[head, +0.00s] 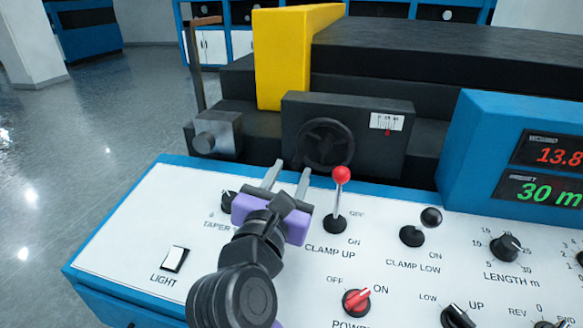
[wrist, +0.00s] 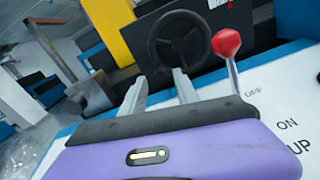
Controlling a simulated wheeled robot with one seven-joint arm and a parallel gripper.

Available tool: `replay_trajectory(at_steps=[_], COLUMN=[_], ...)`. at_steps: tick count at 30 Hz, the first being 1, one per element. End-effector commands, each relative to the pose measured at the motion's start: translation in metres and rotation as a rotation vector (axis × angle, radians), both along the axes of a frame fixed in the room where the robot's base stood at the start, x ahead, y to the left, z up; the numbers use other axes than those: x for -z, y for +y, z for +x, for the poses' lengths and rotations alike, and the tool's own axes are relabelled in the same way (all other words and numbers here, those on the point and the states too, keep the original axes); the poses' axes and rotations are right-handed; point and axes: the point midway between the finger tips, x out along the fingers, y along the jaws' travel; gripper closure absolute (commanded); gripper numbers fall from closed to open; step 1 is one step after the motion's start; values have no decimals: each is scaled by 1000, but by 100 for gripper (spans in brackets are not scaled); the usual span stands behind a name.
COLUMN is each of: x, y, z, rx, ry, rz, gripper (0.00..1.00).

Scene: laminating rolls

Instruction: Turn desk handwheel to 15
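The desk handwheel (head: 325,144) is a black spoked wheel on the front of a dark box behind the white control panel. It also shows in the wrist view (wrist: 180,42). A small white scale (head: 387,122) with a red pointer is on the same box, right of the wheel; its numbers are too small to read. My gripper (head: 288,172) is in front of the wheel, a little to its lower left. Its two grey fingers point toward the wheel and stand apart with nothing between them. In the wrist view the fingertips (wrist: 158,82) appear just below the wheel's rim.
The red-knobbed clamp-up lever (head: 341,176) stands close right of my gripper. A black-knobbed clamp-low lever (head: 431,217) is further right. The taper knob (head: 228,200) is left of my gripper. A blue display housing (head: 480,140) rises at right, and a yellow block (head: 285,60) stands behind.

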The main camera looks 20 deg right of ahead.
Motion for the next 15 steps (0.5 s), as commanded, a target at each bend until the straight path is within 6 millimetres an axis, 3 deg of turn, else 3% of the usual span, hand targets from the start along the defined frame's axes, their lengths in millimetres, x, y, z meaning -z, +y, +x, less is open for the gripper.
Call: replay_trajectory(at_steps=[6, 15], x=[0, 0], y=[-11, -12], z=[15, 17], rx=[1, -1], ry=[1, 0], rz=[-1, -1], gripper=[63, 63])
